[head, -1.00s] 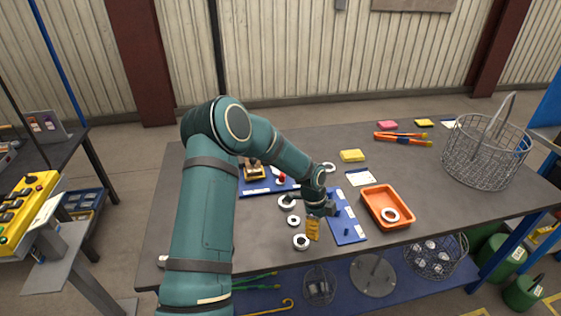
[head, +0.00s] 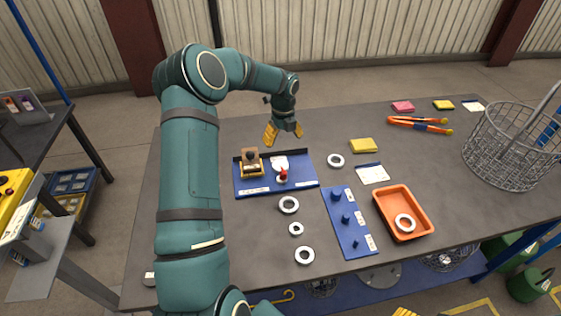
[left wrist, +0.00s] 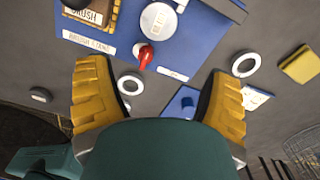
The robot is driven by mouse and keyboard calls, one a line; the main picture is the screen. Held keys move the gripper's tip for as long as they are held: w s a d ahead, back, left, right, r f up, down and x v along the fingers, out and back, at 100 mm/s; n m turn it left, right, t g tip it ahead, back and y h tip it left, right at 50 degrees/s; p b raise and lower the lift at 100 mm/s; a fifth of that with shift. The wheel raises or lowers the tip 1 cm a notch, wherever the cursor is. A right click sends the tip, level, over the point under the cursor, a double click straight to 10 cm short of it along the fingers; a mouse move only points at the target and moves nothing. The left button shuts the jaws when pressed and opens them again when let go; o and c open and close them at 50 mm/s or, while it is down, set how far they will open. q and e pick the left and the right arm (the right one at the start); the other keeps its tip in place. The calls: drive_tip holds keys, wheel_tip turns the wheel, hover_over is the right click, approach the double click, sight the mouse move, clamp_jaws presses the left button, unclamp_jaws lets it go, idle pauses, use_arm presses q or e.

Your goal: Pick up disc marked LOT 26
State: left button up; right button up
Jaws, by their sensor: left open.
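My left gripper (head: 284,134) is open and empty above the table, behind the blue tray (head: 246,188). In the left wrist view its yellow fingers (left wrist: 157,103) are wide apart. No LOT 26 mark is legible. White rings lie in front of the tray: an upper one (head: 289,204), a small one (head: 296,228) and a lower one (head: 305,255). Another ring (head: 336,160) lies right of the tray and one (head: 405,222) lies in the orange bin (head: 432,232). A round white piece (left wrist: 158,22) sits on the tray near a red-topped item (left wrist: 145,56). My right gripper is at most a yellow sliver at the bottom edge.
A brush block (head: 251,166) stands on the tray. A blue peg board (head: 352,241) lies beside the rings. A yellow block (head: 362,145), a white card (head: 373,174), orange tongs (head: 420,124) and a wire basket (head: 510,150) are further right. The table's back left is bare.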

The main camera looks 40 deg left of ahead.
use_arm(q)
hover_over(281, 165)
drive_tip(key=f, duration=0.5)
drive_tip(key=d+f, duration=0.1)
drive_tip(key=f, duration=0.1)
drive_tip(key=shift+s+f, duration=0.1)
drive_tip(key=shift+f, duration=0.05)
drive_tip(key=shift+a+f, duration=0.15)
drive_tip(key=shift+f, duration=0.8)
drive_tip(key=shift+a+f, duration=0.2)
drive_tip(key=shift+f, duration=0.8)
drive_tip(key=shift+a+f, duration=0.15)
drive_tip(key=shift+f, duration=0.8)
drive_tip(key=c, duration=1.1)
